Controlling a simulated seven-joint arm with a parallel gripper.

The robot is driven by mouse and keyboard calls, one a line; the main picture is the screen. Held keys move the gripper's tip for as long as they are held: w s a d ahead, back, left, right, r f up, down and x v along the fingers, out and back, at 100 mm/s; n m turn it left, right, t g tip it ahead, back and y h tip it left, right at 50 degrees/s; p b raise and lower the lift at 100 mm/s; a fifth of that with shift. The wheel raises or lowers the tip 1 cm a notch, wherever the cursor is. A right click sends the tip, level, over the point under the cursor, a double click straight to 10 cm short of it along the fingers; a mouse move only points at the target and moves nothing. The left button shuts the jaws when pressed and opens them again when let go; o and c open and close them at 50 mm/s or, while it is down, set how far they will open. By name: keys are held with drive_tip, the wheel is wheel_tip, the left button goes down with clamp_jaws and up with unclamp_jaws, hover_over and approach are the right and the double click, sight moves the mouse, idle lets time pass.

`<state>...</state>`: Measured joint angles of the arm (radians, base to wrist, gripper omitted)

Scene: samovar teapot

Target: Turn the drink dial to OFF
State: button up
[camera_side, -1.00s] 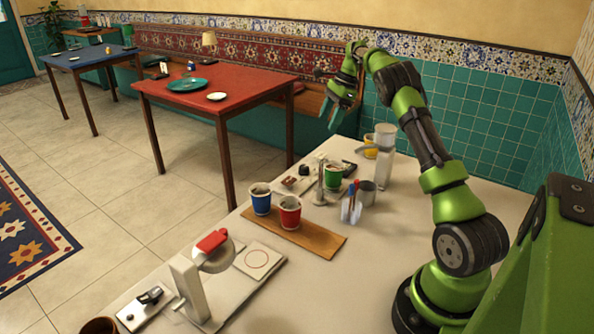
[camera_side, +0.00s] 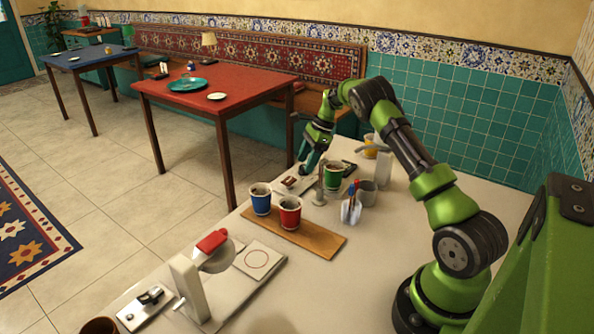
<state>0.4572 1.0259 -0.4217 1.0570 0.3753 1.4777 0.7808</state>
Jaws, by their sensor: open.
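My gripper (camera_side: 304,168) points down over a pale flat base (camera_side: 286,187) at the far edge of the counter, left of the green cup (camera_side: 334,176). In this view its fingers cover the spot where a small black knob sits on that base; I cannot tell whether they touch it. The fingers are open, with nothing seen held. A dark red piece (camera_side: 291,181) lies on the same base. A second small base with a dark knob (camera_side: 151,296) is at the near left. No dial markings are readable, so I cannot tell which knob is the drink dial.
A blue cup (camera_side: 261,199) and a red cup (camera_side: 289,213) stand on a wooden board (camera_side: 318,241). A metal holder with utensils (camera_side: 351,208) and a grey cup (camera_side: 368,193) are close by.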

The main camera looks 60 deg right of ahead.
drive_tip(key=shift+w+a+f, duration=0.15)
drive_tip(key=shift+a+f, duration=0.05)
drive_tip(key=shift+f, duration=0.5)
drive_tip(key=c, duration=1)
drive_tip(key=shift+w+d+n+g+y, duration=0.1)
drive_tip(key=shift+n+g+y, duration=0.3)
drive_tip(key=shift+n, duration=1.1)
drive_tip(key=o, duration=1)
drive_tip(key=v, duration=1.2)
